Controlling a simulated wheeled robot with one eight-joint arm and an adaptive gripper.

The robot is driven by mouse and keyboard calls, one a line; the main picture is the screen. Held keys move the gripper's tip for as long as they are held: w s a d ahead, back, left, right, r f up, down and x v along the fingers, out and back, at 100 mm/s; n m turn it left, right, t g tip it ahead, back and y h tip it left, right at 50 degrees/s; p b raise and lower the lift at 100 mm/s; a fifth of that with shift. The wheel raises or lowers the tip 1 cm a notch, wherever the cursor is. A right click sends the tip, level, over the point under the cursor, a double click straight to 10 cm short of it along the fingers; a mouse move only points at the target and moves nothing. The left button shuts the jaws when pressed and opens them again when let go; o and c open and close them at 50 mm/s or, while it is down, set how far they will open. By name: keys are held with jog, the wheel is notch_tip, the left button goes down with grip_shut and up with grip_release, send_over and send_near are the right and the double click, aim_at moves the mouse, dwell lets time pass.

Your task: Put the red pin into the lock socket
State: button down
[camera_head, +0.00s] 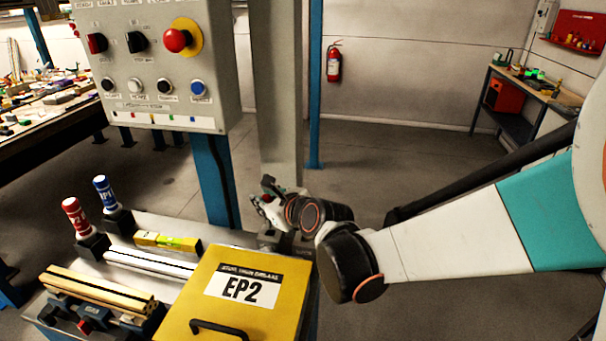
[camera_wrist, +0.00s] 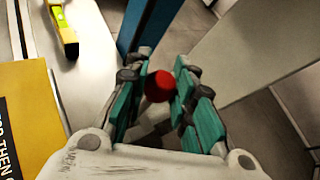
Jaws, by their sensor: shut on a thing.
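In the wrist view a round red knob (camera_wrist: 159,86), which looks like the head of the red pin, sits between the teal finger pads of my gripper (camera_wrist: 158,90). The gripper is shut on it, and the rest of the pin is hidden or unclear. In the head view my gripper (camera_head: 264,200) is beside the grey post, behind the yellow EP2 box.
The yellow EP2 box (camera_head: 243,300) stands close in front of my gripper. A red marked cylinder (camera_head: 76,215), a blue one (camera_head: 106,193) and a yellow level (camera_head: 167,241) are on the bench at left. A grey control box (camera_head: 155,70) rises above on a blue post (camera_head: 212,175).

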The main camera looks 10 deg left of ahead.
jog(key=shift+s+f+b, duration=0.1)
jog(key=shift+f+b, duration=0.2)
jog(key=shift+f+b, duration=0.3)
jog(key=shift+f, duration=0.05)
jog(key=shift+f+b, duration=1.9)
jog(key=shift+f, duration=0.4)
dwell(0.3)
jog(key=c, duration=0.7)
grip_release()
jog(key=shift+r, duration=0.1)
jog(key=shift+s+a+r+p, duration=0.1)
jog(key=shift+r+p, duration=2.9)
jog(key=shift+r, duration=1)
